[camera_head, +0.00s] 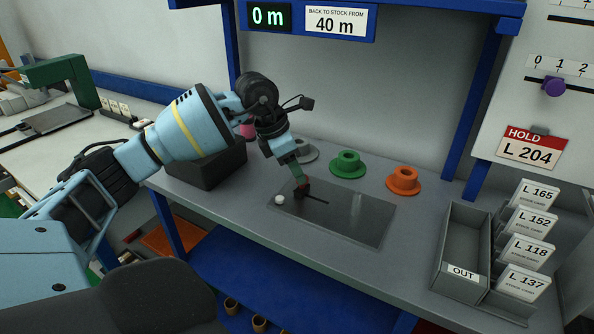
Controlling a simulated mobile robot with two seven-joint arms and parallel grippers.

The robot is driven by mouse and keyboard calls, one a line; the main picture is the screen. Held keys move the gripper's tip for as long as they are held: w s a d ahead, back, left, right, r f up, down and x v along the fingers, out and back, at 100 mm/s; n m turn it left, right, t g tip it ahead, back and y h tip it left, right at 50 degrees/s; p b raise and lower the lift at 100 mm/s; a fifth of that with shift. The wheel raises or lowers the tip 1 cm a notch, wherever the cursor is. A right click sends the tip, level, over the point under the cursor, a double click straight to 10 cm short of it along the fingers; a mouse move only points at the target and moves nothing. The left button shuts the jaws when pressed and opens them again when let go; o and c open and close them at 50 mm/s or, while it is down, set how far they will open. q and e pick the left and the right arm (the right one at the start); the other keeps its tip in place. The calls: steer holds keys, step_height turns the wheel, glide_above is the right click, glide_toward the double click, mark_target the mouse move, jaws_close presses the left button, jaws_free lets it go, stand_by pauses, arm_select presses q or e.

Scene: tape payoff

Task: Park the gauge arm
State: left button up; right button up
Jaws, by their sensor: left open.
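My left gripper (299,184) reaches down from the upper left over a dark flat plate (355,222) on the grey bench. Its fingers are open and their tips are just above or at a small dark piece by a black slot-like line (316,199) on the plate. I cannot tell whether they touch it. I cannot clearly pick out the gauge arm; the fingers may hide part of it. A small white knob (279,200) is at the plate's left edge. My right gripper is not in view.
Behind the plate stand a grey spool (306,153), a green spool (348,164) and an orange spool (403,181). A dark block (205,167) is at left. An OUT tray (466,235) and several labelled cards (527,250) are at right. The display (268,17) reads 0 m.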

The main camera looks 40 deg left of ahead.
arm_select(q)
steer(key=v, duration=0.6)
stand_by(0.6)
